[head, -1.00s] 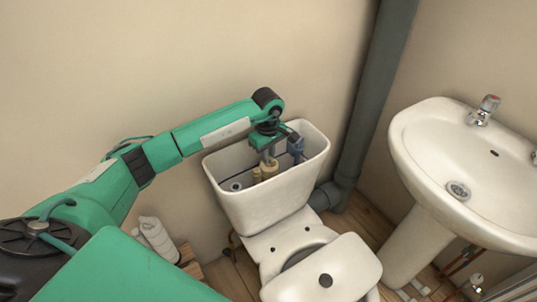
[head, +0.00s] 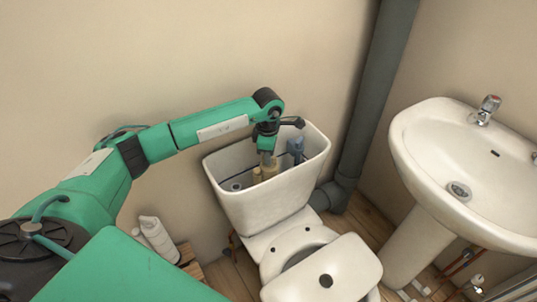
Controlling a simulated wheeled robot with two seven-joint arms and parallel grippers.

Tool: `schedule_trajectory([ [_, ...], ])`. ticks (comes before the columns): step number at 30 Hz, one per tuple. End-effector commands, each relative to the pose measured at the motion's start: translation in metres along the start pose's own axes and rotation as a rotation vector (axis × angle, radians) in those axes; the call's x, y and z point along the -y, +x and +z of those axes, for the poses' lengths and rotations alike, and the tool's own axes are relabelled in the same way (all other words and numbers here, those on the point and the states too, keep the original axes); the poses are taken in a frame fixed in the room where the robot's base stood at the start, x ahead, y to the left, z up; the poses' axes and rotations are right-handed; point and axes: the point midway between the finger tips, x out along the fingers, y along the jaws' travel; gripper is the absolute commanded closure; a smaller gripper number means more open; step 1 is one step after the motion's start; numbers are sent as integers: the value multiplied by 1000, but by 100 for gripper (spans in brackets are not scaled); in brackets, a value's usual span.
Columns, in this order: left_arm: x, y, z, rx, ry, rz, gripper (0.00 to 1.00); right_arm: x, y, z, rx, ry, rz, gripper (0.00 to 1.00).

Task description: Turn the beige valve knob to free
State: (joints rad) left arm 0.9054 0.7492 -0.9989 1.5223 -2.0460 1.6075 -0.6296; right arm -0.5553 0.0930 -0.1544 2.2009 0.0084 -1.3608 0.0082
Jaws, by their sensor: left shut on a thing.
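The open toilet cistern (head: 262,208) stands against the wall in the middle of the head view. Inside it is a beige valve (head: 269,173) with its knob at the top. My left gripper (head: 267,159) comes down from above into the cistern and is shut on the beige valve knob. The fingers partly cover the knob, so its exact turn position is hidden. My right gripper is not in view.
A blue-grey fitting (head: 296,147) stands inside the cistern to the right of the gripper. The toilet bowl and seat (head: 325,268) are below. A sink (head: 470,170) and a dark pipe (head: 372,105) are to the right. White bottles (head: 155,236) stand at lower left.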

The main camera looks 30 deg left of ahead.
Motion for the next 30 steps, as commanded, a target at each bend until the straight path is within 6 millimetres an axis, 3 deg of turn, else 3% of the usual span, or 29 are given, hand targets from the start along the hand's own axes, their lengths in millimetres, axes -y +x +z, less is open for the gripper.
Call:
schedule_trajectory([
  [17, 1, 1, 0, -1, -38, -2, 100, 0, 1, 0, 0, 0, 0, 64],
  [18, 1, 1, 0, -1, -38, -2, 87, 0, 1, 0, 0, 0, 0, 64],
  [21, 1, 1, 0, -1, -37, -2, 67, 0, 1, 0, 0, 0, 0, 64],
  [30, 0, 0, 0, -1, -37, -1, 66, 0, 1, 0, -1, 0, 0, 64],
])
